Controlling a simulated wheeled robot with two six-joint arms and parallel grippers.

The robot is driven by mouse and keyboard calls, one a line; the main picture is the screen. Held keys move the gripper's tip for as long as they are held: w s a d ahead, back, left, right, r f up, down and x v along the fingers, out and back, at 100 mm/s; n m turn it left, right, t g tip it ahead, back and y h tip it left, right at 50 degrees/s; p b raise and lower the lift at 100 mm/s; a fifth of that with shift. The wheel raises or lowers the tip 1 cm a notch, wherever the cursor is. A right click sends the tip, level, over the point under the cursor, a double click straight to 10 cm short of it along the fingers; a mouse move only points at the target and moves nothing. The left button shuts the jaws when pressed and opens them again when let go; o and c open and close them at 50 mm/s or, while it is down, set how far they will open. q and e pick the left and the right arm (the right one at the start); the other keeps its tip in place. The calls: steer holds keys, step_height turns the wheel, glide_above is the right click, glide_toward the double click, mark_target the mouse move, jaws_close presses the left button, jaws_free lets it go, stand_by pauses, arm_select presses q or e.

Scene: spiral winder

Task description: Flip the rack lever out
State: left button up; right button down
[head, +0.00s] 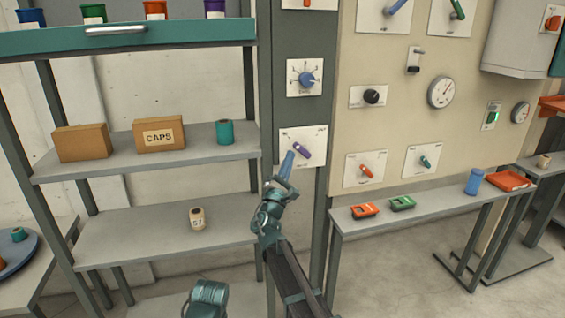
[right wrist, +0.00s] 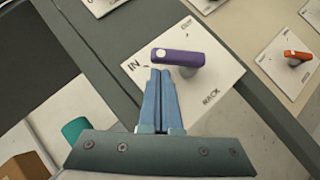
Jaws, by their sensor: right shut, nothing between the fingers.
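The purple rack lever (head: 302,151) sits on a white plate (head: 316,133) on the dark grey post. In the right wrist view the lever (right wrist: 185,57) points to the IN side of its plate (right wrist: 222,75), which is also marked OUT and RACK. My right gripper (head: 289,155) has its blue fingers together and empty. In the right wrist view its fingertips (right wrist: 161,70) are just below the lever's free end, close to it; I cannot tell whether they touch. My left gripper is not in view.
A knob plate (head: 304,77) is above the lever. To the right, a beige panel (head: 401,128) carries more levers and dials. On the left, a grey shelf (head: 100,167) holds boxes (head: 159,134) and a teal cup (head: 225,132). A narrow bench (head: 440,200) stands at right.

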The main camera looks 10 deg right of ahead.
steer(key=shift+d+r, duration=0.2)
stand_by(0.3)
steer(key=shift+w+d+r+m+g+y+p, duration=0.1)
steer(key=shift+d+r+m+g+y+p, duration=0.15)
steer(key=shift+d+r+m+g+p, duration=2)
steer(key=shift+a+f+m+g+y+p, duration=0.1)
steer(key=shift+f+m+g+y+p, duration=0.65)
steer(key=shift+p, duration=3.4)
steer(key=shift+w+d+r+m+g+h+p, duration=0.15)
steer(key=shift+d+r+m+g+p, duration=1.05)
steer(key=shift+m+p, duration=1.45)
steer(key=shift+s+r+n+p, duration=0.1)
steer(key=shift+n+p, duration=0.45)
